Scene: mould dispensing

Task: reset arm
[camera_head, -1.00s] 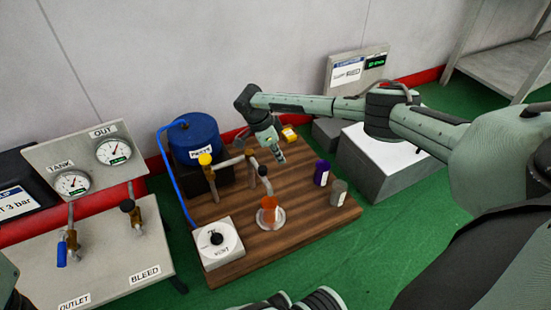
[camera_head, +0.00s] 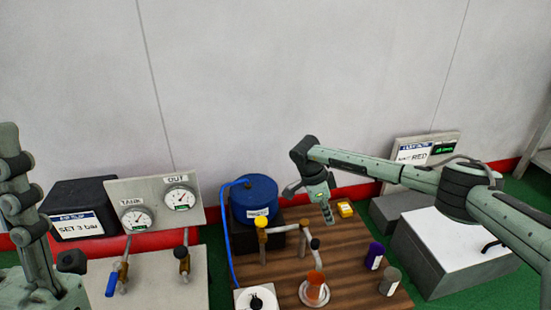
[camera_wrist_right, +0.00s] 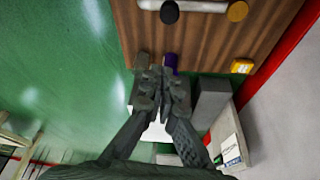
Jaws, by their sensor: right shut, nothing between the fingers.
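My right gripper (camera_head: 325,207) hangs above the wooden board (camera_head: 350,270), near the blue drum. It is shut and empty. In the right wrist view the gripper (camera_wrist_right: 160,72) has its fingers together, with the board beyond them. My left arm (camera_head: 38,230) stands upright at the left edge of the head view. I cannot make out its gripper's fingers.
On the board are a blue drum (camera_head: 254,198), piping with a yellow knob (camera_head: 261,223), an orange cup (camera_head: 314,288), a purple container (camera_head: 374,256), a grey container (camera_head: 390,281) and a yellow block (camera_head: 345,209). A gauge panel (camera_head: 155,206) stands left. A white-topped block (camera_head: 460,245) stands right.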

